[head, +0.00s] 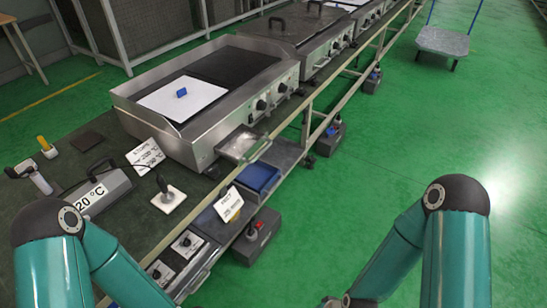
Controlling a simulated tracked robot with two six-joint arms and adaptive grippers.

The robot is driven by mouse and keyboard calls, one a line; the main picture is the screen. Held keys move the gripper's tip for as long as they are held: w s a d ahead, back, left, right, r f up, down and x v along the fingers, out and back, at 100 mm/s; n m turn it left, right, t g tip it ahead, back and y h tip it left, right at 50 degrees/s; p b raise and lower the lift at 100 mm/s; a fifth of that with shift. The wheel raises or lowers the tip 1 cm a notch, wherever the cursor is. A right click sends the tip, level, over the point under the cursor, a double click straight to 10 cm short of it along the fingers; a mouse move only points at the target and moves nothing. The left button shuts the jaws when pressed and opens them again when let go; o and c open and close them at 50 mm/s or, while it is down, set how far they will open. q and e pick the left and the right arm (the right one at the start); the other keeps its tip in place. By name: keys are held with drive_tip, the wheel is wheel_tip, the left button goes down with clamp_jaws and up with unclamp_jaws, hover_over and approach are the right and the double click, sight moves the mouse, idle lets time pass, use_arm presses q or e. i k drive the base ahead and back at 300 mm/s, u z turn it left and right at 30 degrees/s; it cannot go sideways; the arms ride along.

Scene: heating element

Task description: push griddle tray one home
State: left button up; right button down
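The nearest griddle (226,82) is a steel unit with a dark plate, standing on the long bench. A small metal tray (242,144) sticks out from its front, near the lower left end of its control panel. A white sheet (182,98) with a small blue object (181,92) lies on the griddle plate. Both my teal arms show at the bottom of the head view, well short of the tray. The left arm runs out of the bottom edge, so its gripper is hidden. The right arm ends in a dark joint at the bottom edge; its fingers do not show.
A blue bin (260,176) sits on the low shelf below the tray. A small sign (228,204) stands nearby on the front shelf. A grey case (100,191) and a probe on a white block (168,198) lie on the bench.

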sight(242, 146)
drive_tip(key=z, duration=0.2)
drive_tip(key=i, duration=1.3)
drive_tip(key=u, duration=0.15)
